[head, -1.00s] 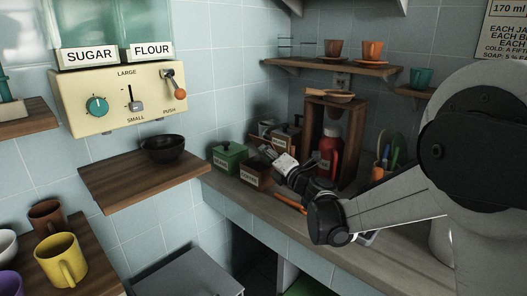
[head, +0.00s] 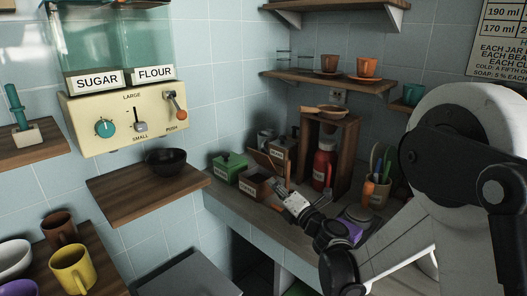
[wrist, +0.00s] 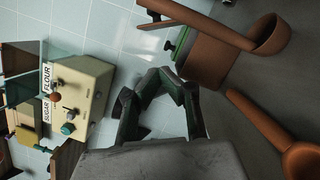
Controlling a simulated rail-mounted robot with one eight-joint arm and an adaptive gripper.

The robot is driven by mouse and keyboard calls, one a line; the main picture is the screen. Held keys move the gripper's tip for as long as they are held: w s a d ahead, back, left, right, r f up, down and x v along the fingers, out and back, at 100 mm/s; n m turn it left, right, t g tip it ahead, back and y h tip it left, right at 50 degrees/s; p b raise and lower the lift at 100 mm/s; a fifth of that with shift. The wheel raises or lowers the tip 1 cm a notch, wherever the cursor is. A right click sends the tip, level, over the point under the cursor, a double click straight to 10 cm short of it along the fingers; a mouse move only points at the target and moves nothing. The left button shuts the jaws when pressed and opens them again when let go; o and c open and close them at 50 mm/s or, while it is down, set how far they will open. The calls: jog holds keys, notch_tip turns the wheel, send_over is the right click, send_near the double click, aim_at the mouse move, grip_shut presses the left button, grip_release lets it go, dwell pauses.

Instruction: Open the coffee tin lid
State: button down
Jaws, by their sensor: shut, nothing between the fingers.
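The brown coffee tin (head: 253,185) stands on the counter beside a green tin (head: 230,166). Its brown lid (head: 264,163) is raised and tilted up at the back of the tin, leaving the top open. My gripper (head: 281,190) is just right of and in front of the tin, apart from the lid. It is shut and empty. In the wrist view my gripper (wrist: 163,78) has its fingertips together; the brown tin (wrist: 211,62) is to their upper right, with the green tin (wrist: 180,42) beside it.
A wooden stand with a red flask (head: 323,165) is behind and right of my gripper. A utensil pot (head: 379,172) and a purple object (head: 348,228) are further right. An orange scoop (wrist: 300,158) lies near the tin. A dark bowl (head: 166,161) sits on the left shelf.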

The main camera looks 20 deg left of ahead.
aim_at(263, 163)
jog(key=shift+w+a+r+p, duration=0.35)
jog(key=shift+w+a+r, duration=0.1)
jog(key=shift+w+a, duration=0.7)
jog(key=shift+w+a+r+p, duration=0.35)
jog(key=shift+w+a+r, duration=0.15)
jog(key=shift+w+a, duration=0.65)
jog(key=shift+w+a+r+p, duration=0.4)
jog(key=shift+w+a, duration=0.45)
jog(key=shift+w, duration=0.5)
